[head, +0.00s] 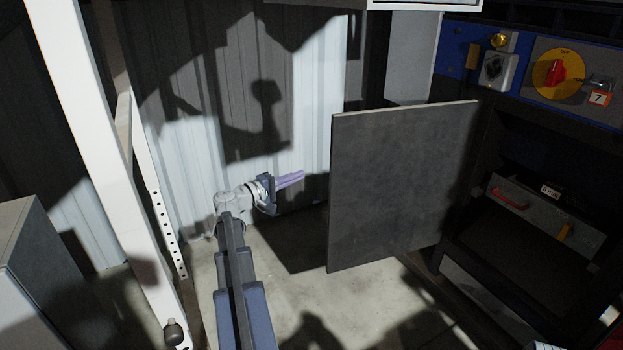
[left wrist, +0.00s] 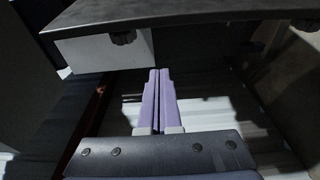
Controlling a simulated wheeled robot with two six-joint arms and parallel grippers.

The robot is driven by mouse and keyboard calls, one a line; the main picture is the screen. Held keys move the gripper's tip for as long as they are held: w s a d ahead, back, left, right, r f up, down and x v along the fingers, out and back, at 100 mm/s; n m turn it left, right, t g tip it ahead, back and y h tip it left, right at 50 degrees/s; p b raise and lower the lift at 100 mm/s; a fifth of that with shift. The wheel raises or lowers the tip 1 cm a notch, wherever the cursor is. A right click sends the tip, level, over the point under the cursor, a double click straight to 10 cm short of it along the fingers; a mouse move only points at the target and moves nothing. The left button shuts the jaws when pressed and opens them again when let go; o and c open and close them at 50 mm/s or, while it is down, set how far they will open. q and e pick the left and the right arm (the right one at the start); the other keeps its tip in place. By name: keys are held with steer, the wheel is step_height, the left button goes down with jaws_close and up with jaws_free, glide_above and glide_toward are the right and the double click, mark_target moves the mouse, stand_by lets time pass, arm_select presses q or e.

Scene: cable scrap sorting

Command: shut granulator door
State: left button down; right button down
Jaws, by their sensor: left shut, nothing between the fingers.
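The granulator door (head: 400,185) is a flat dark grey panel. It stands swung open, out from the left side of the dark granulator opening (head: 480,255) at the right of the head view. My left gripper (head: 302,175) is left of the door's free edge, with a gap between them in the picture. Its purple fingers (left wrist: 158,98) are together and empty in the left wrist view. A dark panel edge (left wrist: 200,14) crosses the top of that view; I cannot tell if it is the door. My right gripper is in neither view.
Inside the opening is a grey drawer front (head: 545,220) with a red handle. Above it a blue panel (head: 455,55) carries a red knob on a yellow disc (head: 558,74). A white post (head: 100,150) stands left of my arm. Concrete floor (head: 310,290) shows below the door.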

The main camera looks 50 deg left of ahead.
arm_select(q)
steer(key=w+d, duration=0.4)
steer(key=w, duration=0.3)
steer(key=shift+w+d, duration=0.25)
steer(key=shift+d, duration=0.1)
